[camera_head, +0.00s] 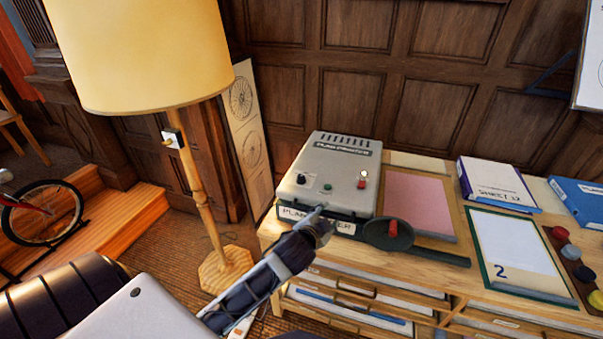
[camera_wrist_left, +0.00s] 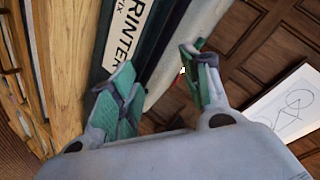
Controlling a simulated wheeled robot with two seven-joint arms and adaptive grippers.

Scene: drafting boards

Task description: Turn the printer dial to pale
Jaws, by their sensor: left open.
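The grey plan printer (camera_head: 335,165) sits on the left end of the wooden cabinet. On its top are a black round knob (camera_head: 301,178) at the left, a green button (camera_head: 327,187) and a red part with a bright tip (camera_head: 362,181) at the right. The dial's markings are too small to read. My left gripper (camera_head: 318,215) is at the printer's front edge, below the knob and button, and hides part of the front label. In the left wrist view it (camera_wrist_left: 157,72) is open and empty, with the printer's label (camera_wrist_left: 127,35) beside the left finger.
A dark round tool with a red part (camera_head: 388,235) and long handle lies right of the gripper. Behind it lies a pink sheet (camera_head: 415,203); a numbered white pad (camera_head: 515,250) is farther right. A tall lamp (camera_head: 205,180) stands left of the cabinet.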

